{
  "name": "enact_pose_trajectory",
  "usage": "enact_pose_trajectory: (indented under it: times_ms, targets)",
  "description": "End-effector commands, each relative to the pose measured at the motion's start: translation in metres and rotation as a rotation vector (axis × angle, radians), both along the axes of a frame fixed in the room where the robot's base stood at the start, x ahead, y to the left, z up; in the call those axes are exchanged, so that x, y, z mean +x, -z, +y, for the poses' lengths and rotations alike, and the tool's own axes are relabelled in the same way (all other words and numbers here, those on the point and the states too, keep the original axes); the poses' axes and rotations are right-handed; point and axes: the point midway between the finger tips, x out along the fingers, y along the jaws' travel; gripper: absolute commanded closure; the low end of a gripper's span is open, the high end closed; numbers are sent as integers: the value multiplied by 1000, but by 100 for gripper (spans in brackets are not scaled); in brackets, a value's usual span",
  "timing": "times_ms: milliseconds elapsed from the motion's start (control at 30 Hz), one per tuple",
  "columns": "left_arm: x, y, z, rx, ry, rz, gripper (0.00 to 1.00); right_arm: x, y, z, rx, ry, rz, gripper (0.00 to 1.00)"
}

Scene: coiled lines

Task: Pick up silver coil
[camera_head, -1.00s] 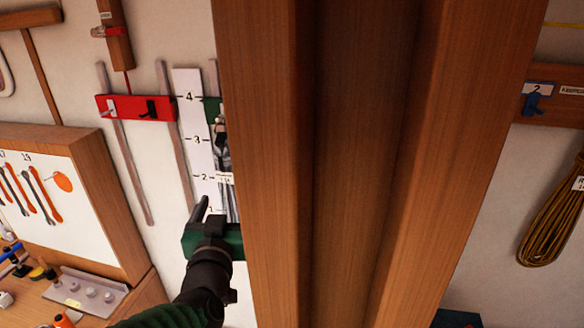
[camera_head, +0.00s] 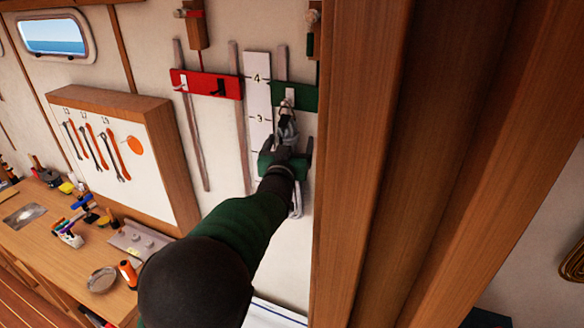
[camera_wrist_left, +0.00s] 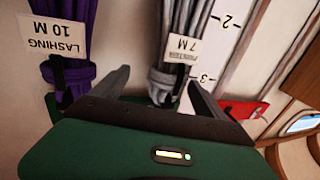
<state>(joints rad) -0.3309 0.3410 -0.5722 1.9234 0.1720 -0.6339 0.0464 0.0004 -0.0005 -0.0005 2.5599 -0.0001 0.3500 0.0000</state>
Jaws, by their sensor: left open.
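The silver coil (camera_head: 296,207) hangs on the wall below a green hook board (camera_head: 309,97). Much of it is hidden behind my left gripper (camera_head: 284,148) in the head view. In the left wrist view the silver coil (camera_wrist_left: 193,22) carries a white tag (camera_wrist_left: 183,50) reading 7 M, upside down. My left gripper (camera_wrist_left: 163,90) is open there, with one finger on each side of the coil's wrapped, narrow part. I cannot tell whether the fingers touch it. My right gripper is not in view.
A purple coil (camera_wrist_left: 82,25) tagged LASHING 10 M hangs close beside it. A numbered white scale (camera_head: 257,95) and a red hook board (camera_head: 206,83) are to the left. A thick wooden post (camera_head: 360,160) stands to the right. A workbench (camera_head: 40,225) holds tools.

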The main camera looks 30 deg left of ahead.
Motion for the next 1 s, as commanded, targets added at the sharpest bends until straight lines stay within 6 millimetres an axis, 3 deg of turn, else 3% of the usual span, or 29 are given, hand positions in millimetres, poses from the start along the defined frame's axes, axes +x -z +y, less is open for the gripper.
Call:
enact_pose_trajectory:
  times_ms: [233,867,1000]
  targets:
    - [6,3,2,0,-1,3,17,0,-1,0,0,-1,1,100]
    - [5,0,-2,4,2,0,99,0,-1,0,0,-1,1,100]
    - [5,-2,-2,5,2,-5,100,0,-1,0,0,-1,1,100]
